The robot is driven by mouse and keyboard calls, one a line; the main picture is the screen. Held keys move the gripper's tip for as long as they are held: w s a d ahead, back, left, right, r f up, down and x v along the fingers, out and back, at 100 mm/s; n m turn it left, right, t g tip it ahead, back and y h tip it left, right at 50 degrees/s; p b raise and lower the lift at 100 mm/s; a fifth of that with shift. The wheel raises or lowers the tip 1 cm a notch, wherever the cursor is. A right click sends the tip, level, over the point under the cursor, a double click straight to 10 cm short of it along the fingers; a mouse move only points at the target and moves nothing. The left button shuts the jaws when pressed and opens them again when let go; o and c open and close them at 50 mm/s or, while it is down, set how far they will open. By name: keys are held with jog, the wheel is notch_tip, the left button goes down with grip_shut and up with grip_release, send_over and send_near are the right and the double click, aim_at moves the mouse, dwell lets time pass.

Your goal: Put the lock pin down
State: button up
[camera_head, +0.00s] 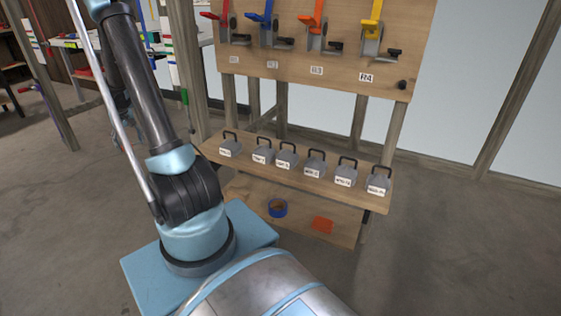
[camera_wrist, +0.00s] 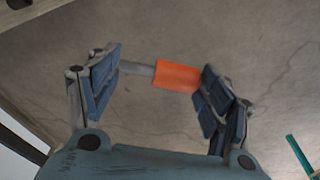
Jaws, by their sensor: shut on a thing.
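The lock pin (camera_wrist: 178,75) shows in the wrist view as an orange cylindrical grip with a thin grey shaft to its left. My gripper (camera_wrist: 158,88) is shut on it, with the pin lying across the gap between the two blue-grey finger pads. The grip's right end meets the right pad, and the shaft runs to the left pad. Concrete floor is behind the pin. I cannot make out the pin or the gripper in the head view, where my arm rises at the left.
A wooden board (camera_head: 270,86) carries red, blue, orange and yellow levers. Several grey handled weights stand on the shelf (camera_head: 207,151) below it. A blue tape roll (camera_head: 277,208) and an orange piece (camera_head: 322,225) lie on the lower board. Floor at right is clear.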

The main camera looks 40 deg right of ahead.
jog(key=shift+a, duration=0.45)
